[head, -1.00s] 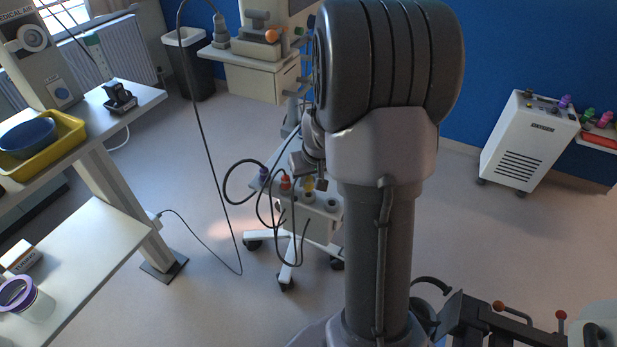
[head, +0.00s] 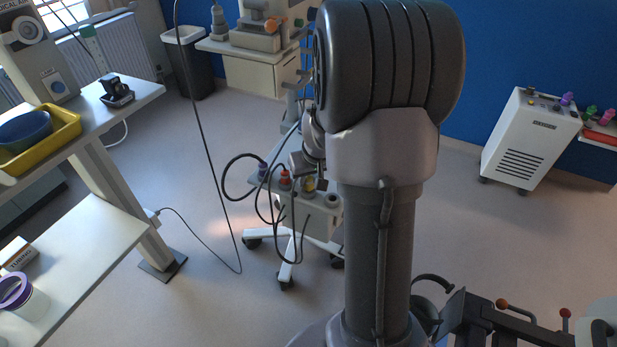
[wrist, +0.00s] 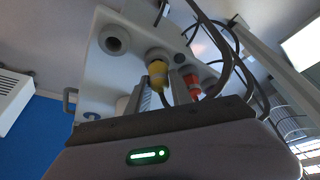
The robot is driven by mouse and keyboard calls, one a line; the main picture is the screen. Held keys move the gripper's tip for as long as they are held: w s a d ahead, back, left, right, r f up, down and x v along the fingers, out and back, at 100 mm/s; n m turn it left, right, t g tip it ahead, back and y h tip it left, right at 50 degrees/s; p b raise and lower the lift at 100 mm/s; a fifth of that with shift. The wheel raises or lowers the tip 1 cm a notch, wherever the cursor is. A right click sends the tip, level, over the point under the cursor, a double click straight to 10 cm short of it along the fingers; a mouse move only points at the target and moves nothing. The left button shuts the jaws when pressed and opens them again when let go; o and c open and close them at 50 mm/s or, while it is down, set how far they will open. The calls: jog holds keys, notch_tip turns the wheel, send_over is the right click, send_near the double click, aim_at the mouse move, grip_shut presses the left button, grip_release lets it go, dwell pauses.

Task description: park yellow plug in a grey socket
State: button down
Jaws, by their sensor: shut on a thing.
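The yellow plug (wrist: 157,74) shows between the fingers of my gripper (wrist: 160,94) in the wrist view, and the gripper is shut on it. Its far end meets a round pale-rimmed socket on the white cart panel (wrist: 96,68); I cannot tell how deep it sits. In the head view, the yellow plug (head: 309,184) is upright over the cart's socket row, beside my gripper (head: 316,184), partly hidden by my arm. An empty grey socket (wrist: 115,40) lies beside it and also shows in the head view (head: 331,199).
A red plug (wrist: 191,82) stands right beside the yellow one, also in the head view (head: 284,180). A purple plug (head: 263,171) is further left. Dark hoses loop close around the plugs. A shelf table with a yellow tray (head: 62,128) stands at left.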

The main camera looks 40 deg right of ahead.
jog(key=shift+f+b, duration=0.35)
jog(key=shift+f, duration=0.05)
jog(key=c, duration=1.1)
grip_release()
jog(key=shift+o, duration=0.2)
jog(key=p+v, duration=0.7)
jog(key=v, duration=1.1)
jog(key=s+a+r+t+y, duration=0.1)
jog(key=s+a+r, duration=0.15)
jog(key=a, duration=0.65)
jog(key=s+a+r+t+y, duration=0.1)
jog(key=a+r, duration=0.2)
jog(key=a, duration=0.6)
jog(key=s+a+r+y, duration=0.1)
jog(key=s+a, duration=0.7)
jog(key=a, duration=0.1)
jog(key=shift+a+y+b, duration=0.4)
jog(key=shift+b, duration=0.05)
